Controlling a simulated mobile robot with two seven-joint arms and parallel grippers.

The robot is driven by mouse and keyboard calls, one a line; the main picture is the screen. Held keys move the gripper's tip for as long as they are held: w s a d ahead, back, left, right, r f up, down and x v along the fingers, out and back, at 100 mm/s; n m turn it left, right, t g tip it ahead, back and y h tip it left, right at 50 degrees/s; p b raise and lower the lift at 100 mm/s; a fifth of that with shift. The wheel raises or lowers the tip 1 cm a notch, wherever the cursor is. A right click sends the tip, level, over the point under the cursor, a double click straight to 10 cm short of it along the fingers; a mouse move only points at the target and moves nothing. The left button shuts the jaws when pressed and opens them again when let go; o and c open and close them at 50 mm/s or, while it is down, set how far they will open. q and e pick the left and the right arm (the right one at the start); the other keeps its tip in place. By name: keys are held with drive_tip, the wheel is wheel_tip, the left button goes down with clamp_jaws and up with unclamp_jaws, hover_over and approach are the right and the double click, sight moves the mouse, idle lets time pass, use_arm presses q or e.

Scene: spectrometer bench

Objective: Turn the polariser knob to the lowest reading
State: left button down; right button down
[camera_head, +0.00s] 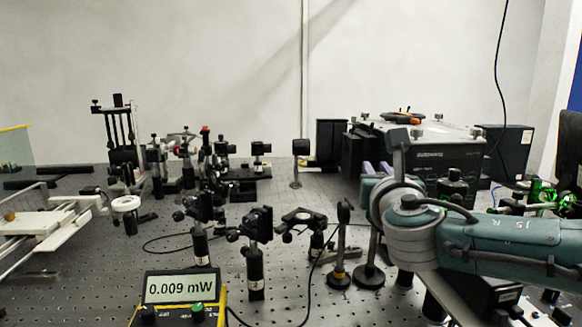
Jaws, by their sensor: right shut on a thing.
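The power meter (180,288), yellow-edged with a grey screen, stands at the front and reads 0.009 mW. My right gripper (376,169) is at the right of centre, with two lavender pieces showing beyond my grey wrist. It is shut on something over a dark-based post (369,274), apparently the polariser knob. The knob itself is hidden by my wrist, so its angle cannot be told. My left gripper is not in view.
Several black optic mounts on posts (254,262) stand left of my right arm. A large black instrument (440,150) is behind. A cable runs across the perforated bench (90,285).

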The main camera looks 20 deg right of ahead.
idle(0.4)
drive_tip(key=n+t+y+b, duration=0.1)
drive_tip(key=n+y, duration=0.1)
drive_tip(key=a+n+y, duration=0.1)
drive_tip(key=y, duration=0.2)
drive_tip(key=shift+w+n+t+y+b, duration=0.15)
drive_tip(key=shift+n+t+y+b, duration=0.15)
drive_tip(key=shift+n+t+b, duration=0.1)
drive_tip(key=c, duration=0.8)
unclamp_jaws()
drive_tip(key=shift+o, duration=0.2)
